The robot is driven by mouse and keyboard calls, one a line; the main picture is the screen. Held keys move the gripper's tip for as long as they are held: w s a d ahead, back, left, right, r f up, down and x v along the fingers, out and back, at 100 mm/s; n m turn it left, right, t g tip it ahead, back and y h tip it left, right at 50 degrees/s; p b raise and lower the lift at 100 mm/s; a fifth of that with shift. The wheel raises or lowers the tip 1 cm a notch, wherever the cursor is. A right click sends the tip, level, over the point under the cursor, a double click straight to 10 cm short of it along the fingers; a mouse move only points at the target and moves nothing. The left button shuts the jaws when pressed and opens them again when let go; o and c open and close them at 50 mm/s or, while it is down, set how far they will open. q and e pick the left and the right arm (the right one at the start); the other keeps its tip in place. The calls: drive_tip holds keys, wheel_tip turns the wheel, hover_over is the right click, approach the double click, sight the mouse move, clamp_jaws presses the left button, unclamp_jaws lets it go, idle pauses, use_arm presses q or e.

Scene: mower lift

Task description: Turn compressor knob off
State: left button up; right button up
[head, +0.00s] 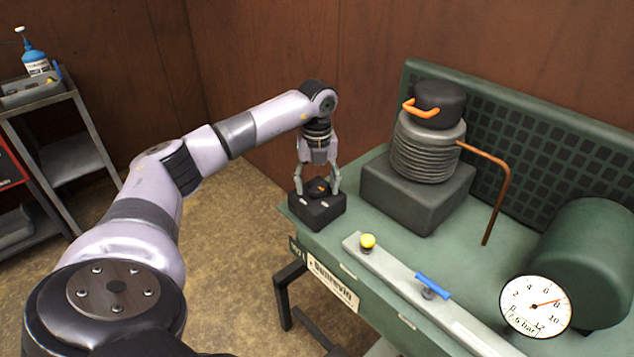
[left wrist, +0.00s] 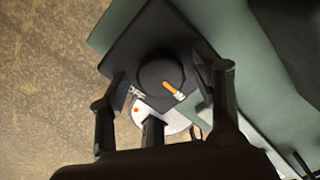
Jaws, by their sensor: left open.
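The compressor knob (head: 317,188) is a round black knob with an orange pointer mark, set on top of a black box (head: 318,213) at the left end of the green bench. In the left wrist view the knob (left wrist: 160,76) lies between my fingers, its orange mark pointing toward the lower right. My left gripper (head: 319,186) points down over the knob with its fingers open on either side of it. I cannot tell whether a finger touches the knob. My right gripper is in neither view.
The green bench (head: 370,238) also carries a grey compressor (head: 428,150) with a copper pipe, a rail with a yellow knob (head: 367,241) and a blue lever (head: 432,285), a pressure gauge (head: 535,306) and a green tank (head: 592,255). A shelf cart (head: 62,145) stands at the left.

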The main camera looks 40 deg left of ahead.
use_arm(q)
drive_tip(key=shift+c, duration=0.4)
drive_tip(key=c, duration=1.1)
drive_tip(key=shift+o, duration=0.2)
drive_tip(key=shift+r+m, duration=0.1)
drive_tip(key=shift+m, duration=0.2)
drive_tip(key=m+p, duration=0.1)
drive_tip(key=m, duration=0.2)
drive_tip(key=shift+m, duration=0.3)
drive_tip(key=m, duration=0.9)
drive_tip(key=shift+p, duration=0.3)
drive_tip(key=m, duration=0.4)
drive_tip(key=shift+m, duration=0.3)
